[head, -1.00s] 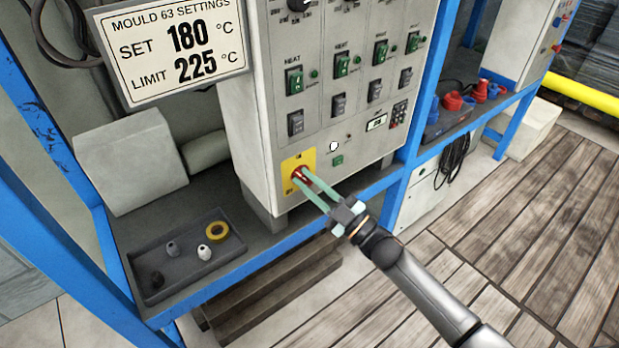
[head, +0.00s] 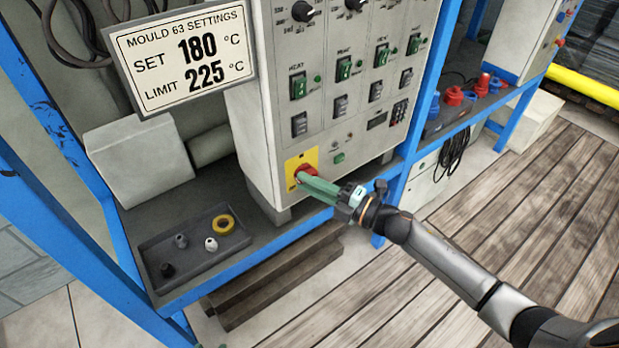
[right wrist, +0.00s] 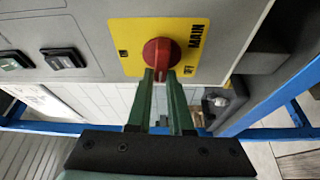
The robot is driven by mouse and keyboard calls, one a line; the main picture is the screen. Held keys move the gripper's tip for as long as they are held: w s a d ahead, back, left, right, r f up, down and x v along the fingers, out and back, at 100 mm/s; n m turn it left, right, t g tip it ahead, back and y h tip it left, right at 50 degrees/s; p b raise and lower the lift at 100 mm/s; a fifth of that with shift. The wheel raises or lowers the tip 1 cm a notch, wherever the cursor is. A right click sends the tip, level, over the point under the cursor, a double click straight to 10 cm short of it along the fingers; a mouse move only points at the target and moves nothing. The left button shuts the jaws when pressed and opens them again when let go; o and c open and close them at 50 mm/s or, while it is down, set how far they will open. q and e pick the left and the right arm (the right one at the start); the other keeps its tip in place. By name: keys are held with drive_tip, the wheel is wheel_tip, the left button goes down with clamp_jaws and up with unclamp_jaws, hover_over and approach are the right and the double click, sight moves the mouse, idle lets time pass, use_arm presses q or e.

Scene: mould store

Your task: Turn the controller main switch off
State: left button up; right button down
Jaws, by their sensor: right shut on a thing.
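The controller main switch is a red rotary knob (head: 305,170) on a yellow plate (head: 292,161) at the lower left of the grey controller's front (head: 350,145). In the right wrist view, the red knob (right wrist: 158,52) sits on the yellow plate marked MAIN (right wrist: 198,38). My right gripper (head: 310,184), with green fingers, is shut on the knob. In the right wrist view its fingertips (right wrist: 161,74) are at the knob's near part and hide some of it. My left gripper is not in view.
Blue frame posts (head: 408,130) stand either side. A settings sign (head: 182,58) hangs upper left. The plank floor at right is clear.

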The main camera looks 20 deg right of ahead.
drive_tip(key=shift+n, duration=0.6)
drive_tip(key=shift+f, duration=0.1)
drive_tip(key=c, duration=0.8)
unclamp_jaws()
